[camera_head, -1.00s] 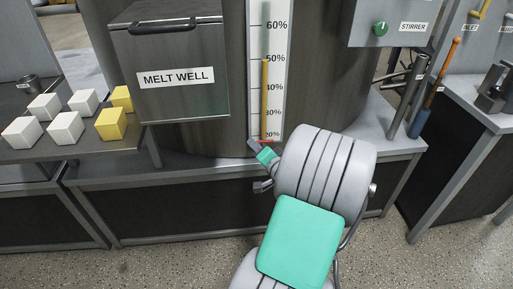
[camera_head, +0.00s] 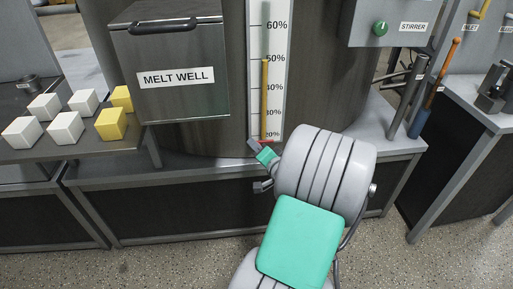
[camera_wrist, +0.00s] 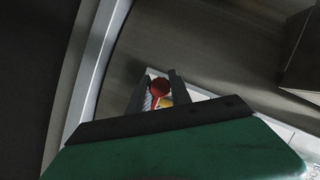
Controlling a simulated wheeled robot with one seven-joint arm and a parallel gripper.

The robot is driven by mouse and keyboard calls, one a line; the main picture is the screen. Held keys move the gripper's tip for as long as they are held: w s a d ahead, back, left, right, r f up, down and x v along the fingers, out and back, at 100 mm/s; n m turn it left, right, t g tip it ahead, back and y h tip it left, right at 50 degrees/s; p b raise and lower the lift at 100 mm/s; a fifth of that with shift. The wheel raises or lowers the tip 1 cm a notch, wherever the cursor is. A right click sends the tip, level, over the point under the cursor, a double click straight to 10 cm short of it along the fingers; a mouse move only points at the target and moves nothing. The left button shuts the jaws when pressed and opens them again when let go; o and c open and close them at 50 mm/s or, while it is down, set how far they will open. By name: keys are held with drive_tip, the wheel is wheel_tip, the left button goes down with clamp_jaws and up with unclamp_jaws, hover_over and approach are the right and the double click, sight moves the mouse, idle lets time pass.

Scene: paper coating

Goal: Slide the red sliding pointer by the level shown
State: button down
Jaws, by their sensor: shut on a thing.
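The white level scale (camera_head: 279,75) runs up the front of the dark vat, with marks from 20% to 60%. A yellow level column (camera_head: 264,95) on it reaches up to about the 50% mark. The red sliding pointer (camera_head: 270,141) is at the bottom of the scale, near 20%, and mostly hidden by my arm. In the wrist view its round red knob (camera_wrist: 159,87) sits between my fingers. My gripper (camera_head: 252,145) is at the bottom of the scale. In the wrist view my gripper (camera_wrist: 157,90) is shut on the red pointer.
The melt well box (camera_head: 180,100) juts out left of the scale. White and yellow blocks (camera_head: 67,128) sit on the left shelf. A grey stirrer box (camera_head: 395,22) with a green knob is at upper right. Tools (camera_head: 420,120) lean at right. The front of the scale above my gripper is clear.

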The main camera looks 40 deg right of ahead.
wheel_tip(320, 180, up, 32)
drive_tip(key=p, duration=2.2)
drive_tip(key=shift+f, duration=0.2)
drive_tip(key=c, duration=1.2)
unclamp_jaws()
drive_tip(key=shift+o, duration=0.2)
drive_tip(key=v, duration=0.7)
drive_tip(key=shift+s, duration=0.35)
